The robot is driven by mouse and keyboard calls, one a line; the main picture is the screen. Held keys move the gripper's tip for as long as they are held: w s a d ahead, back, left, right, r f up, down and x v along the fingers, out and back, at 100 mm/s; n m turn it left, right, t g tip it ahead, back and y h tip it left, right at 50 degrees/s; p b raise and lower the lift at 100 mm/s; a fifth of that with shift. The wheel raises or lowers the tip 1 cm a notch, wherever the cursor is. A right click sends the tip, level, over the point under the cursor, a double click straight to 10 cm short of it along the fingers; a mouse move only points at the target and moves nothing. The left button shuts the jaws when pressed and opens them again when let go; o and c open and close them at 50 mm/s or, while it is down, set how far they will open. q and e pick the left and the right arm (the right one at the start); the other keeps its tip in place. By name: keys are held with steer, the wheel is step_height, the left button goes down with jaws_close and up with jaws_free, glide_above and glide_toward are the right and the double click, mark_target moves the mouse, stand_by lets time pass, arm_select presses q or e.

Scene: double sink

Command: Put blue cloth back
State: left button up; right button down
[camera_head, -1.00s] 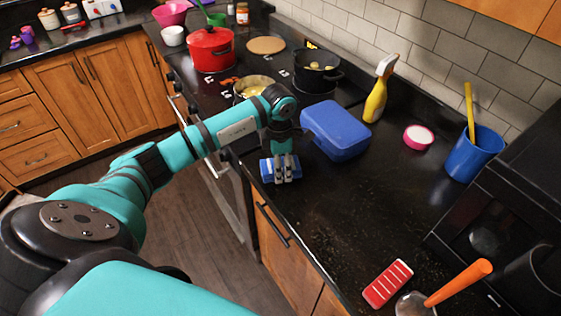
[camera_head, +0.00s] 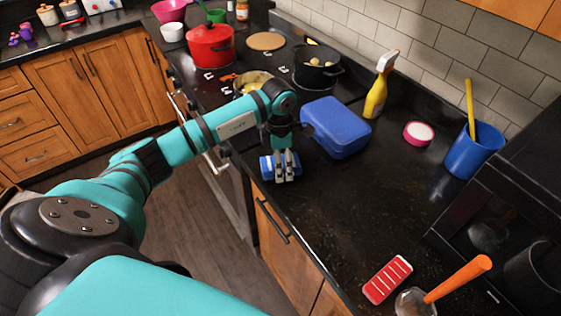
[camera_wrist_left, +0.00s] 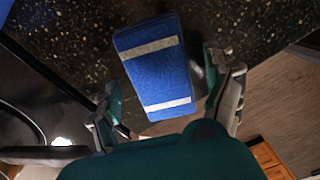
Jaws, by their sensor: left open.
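The blue cloth (camera_head: 266,168) with pale stripes lies on the black counter near its front edge. My left gripper (camera_head: 287,178) is over it, pointing down, and partly covers it in the head view. In the left wrist view the cloth (camera_wrist_left: 160,75) shows as a folded blue pad with two pale bands. It lies between the spread fingers of my left gripper (camera_wrist_left: 163,80), which is open. I cannot tell whether a finger touches the cloth. My right gripper is not in view.
A blue box (camera_head: 337,127) stands just right of my left gripper. Behind are a yellow spray bottle (camera_head: 376,95), a black pot (camera_head: 316,68) and a red pot (camera_head: 210,47). A blue cup (camera_head: 473,151) stands right. The counter's middle is clear.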

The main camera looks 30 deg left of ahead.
arm_select(q)
step_height(320, 180, up, 11)
steer(key=b, duration=0.3)
steer(key=shift+r, duration=0.15)
steer(key=shift+s+a, duration=0.1)
steer(key=shift+s, duration=0.05)
